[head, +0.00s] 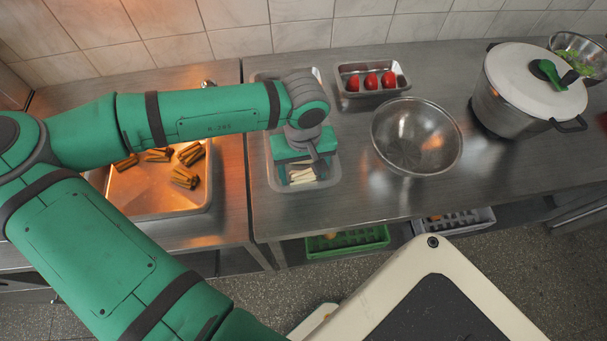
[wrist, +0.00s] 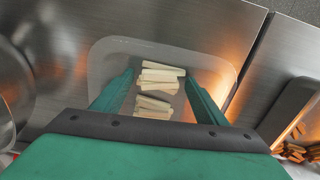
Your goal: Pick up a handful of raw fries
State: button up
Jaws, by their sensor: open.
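The raw fries (head: 302,174) are pale sticks lying in a shallow translucent tray (head: 277,184) on the steel counter. In the wrist view the raw fries (wrist: 157,90) form two small stacks, one beyond the other, inside the tray (wrist: 103,52). My gripper (head: 304,160) is over the tray, pointing down. In the wrist view my gripper (wrist: 158,92) is open, with one green finger on each side of the fries. Nothing is held between the fingers. I cannot tell how far the fingertips are above the tray floor. My wrist hides the tray's far part in the head view.
A warm-lit pan (head: 150,203) with bundles of browned fries (head: 185,178) is at the left. A small tray of tomatoes (head: 371,81), a steel bowl (head: 416,136) and a lidded pot (head: 530,88) stand to the right. Clear counter (head: 370,195) lies in front of the bowl.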

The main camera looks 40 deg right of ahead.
jog(key=shift+c, duration=0.2)
jog(key=shift+s, duration=0.1)
jog(key=c, duration=0.7)
jog(key=shift+c, duration=0.2)
